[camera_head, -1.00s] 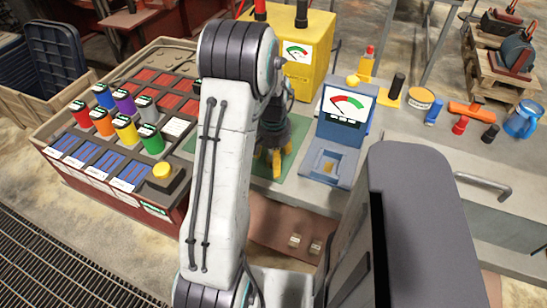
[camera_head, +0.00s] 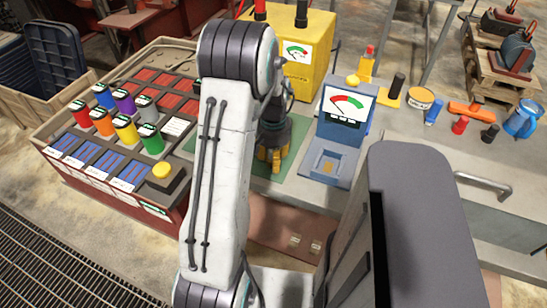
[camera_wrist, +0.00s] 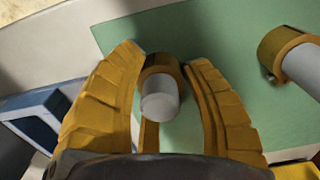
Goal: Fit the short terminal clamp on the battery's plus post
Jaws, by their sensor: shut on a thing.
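My gripper (camera_wrist: 164,56) points down over a green mat (camera_wrist: 155,30). Its two yellow fingers are shut on a brass-ringed grey piece (camera_wrist: 160,100), seen nearly end-on between them. A second piece with a brass ring and grey cylinder (camera_wrist: 300,62) is at the right edge of the wrist view, apart from the fingers. I cannot tell from this view which is the short clamp. In the head view my gripper (camera_head: 271,158) is low over the mat, and my arm hides part of it.
A blue meter stand (camera_head: 342,140) is just right of my gripper. A yellow box with a gauge (camera_head: 308,45) stands behind. A rack of coloured cylinders (camera_head: 130,130) is to the left. Small items, including a blue mug (camera_head: 521,122), are on the bench at right.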

